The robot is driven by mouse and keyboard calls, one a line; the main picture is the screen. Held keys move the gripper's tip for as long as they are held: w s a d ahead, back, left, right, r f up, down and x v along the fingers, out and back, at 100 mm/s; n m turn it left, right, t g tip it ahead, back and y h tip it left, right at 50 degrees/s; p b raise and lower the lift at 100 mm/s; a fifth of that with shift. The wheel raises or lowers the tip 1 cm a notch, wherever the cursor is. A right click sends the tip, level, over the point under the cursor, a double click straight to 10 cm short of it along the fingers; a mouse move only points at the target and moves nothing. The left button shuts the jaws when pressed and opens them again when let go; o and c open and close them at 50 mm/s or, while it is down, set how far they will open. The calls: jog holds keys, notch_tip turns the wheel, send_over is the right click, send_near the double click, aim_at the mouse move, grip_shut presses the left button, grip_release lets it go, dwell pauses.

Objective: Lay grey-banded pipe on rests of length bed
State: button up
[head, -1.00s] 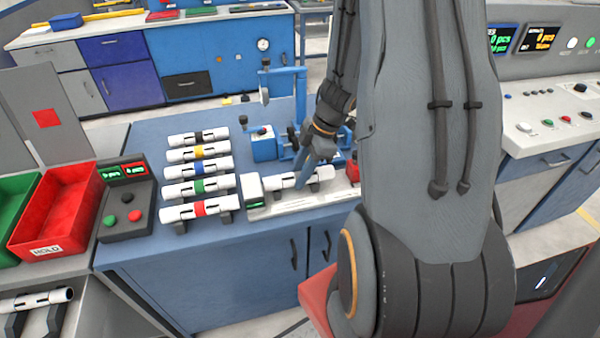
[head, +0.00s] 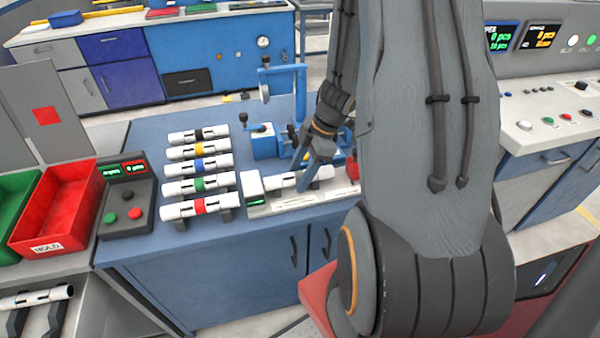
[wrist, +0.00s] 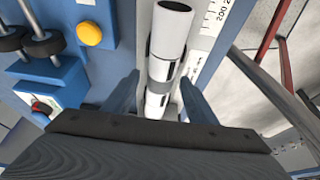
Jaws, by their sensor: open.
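The white pipe with a grey band (wrist: 170,48) runs lengthwise between my fingers in the wrist view. In the head view the pipe (head: 321,173) lies along the length bed (head: 290,205), and my gripper hides part of it. The bed's scale (wrist: 214,22) runs beside the pipe. My gripper (wrist: 158,90) is open, with one finger on each side of the pipe and visible gaps between. In the head view my gripper (head: 303,184) is down at the pipe's middle.
Pipes with black, yellow, blue, green and red bands (head: 199,207) lie in a row left of the bed. A blue fixture (head: 265,142) stands close behind it. A control box (head: 127,208) and red bin (head: 62,205) are farther left.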

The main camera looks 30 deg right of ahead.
jog(key=v, duration=0.8)
jog(key=shift+a, duration=0.1)
jog(key=shift+f, duration=0.1)
dwell(0.4)
jog(key=w+a+r+m+t+h, duration=0.4)
jog(key=w+r+m+t, duration=0.15)
jog(key=w, duration=0.45)
jog(key=s+a+m+g, duration=0.5)
jog(key=s+a+m, duration=0.4)
jog(key=s, duration=0.7)
jog(key=a+b, duration=0.1)
jog(key=a, duration=0.2)
jog(key=shift+s, duration=0.25)
